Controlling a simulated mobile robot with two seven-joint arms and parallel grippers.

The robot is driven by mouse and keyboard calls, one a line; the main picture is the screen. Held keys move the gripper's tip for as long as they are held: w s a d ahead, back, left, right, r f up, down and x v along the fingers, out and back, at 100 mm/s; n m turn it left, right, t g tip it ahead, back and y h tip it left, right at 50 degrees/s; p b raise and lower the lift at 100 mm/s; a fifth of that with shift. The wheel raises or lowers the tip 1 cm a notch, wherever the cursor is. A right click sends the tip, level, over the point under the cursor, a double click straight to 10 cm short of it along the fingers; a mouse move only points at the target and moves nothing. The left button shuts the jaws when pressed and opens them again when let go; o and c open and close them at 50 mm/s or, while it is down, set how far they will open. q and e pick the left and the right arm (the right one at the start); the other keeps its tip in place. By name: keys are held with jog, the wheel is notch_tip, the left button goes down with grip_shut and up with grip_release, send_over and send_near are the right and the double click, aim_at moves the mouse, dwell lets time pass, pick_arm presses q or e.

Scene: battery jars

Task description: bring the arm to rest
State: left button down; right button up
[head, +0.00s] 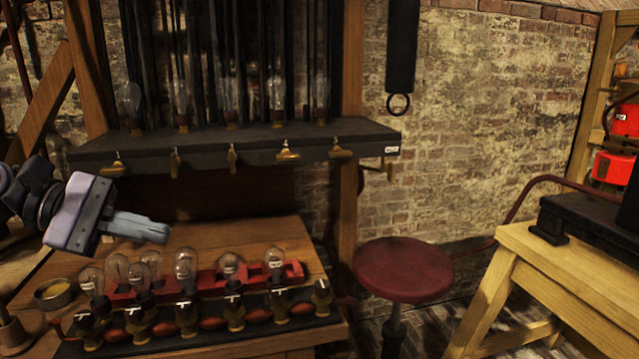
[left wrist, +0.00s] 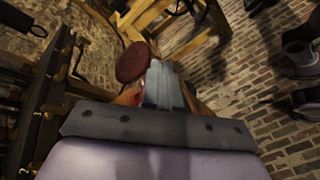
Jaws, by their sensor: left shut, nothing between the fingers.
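My left gripper (head: 165,231) comes in from the left in the head view, held above the wooden bench (head: 283,238). Its fingers are shut together with nothing between them and point right. It is apart from the row of glass bulbs or jars (head: 186,268) on the bench below it. In the left wrist view the shut fingers (left wrist: 164,62) point towards the round red stool (left wrist: 133,62). My right gripper is not in view.
A dark shelf (head: 240,145) with brass fittings and several glass bulbs stands behind the bench. A red stool (head: 403,270) and a pale wooden table (head: 560,262) stand to the right. A small bowl (head: 53,293) sits at the bench's left. Open air lies before the brick wall (head: 480,130).

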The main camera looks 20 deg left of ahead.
pick_arm(q)
jog(key=w+d+f+n+t+y+p, duration=0.15)
jog(key=f+n+t, duration=0.55)
jog(key=n, duration=0.9)
jog(key=w+d+f+n+t+y+p, duration=0.1)
jog(key=w+d+f+n+t+p, duration=0.2)
jog(key=f+n, duration=1)
jog(key=s+d+f+n+g+y, duration=0.2)
jog(key=s+d+f+n+y, duration=0.2)
jog(key=s+f+n, duration=0.4)
jog(key=s+d+f+n+g+y, duration=0.3)
jog(key=s+f+n, duration=0.6)
jog(key=n, duration=1)
notch_tip(320, 180, down, 2)
jog(key=shift+s+d+f+g+y+p, duration=0.15)
jog(key=shift+d+g+y+p, duration=0.2)
jog(key=shift+d, duration=0.35)
jog(key=shift+c, duration=1.8)
grip_release()
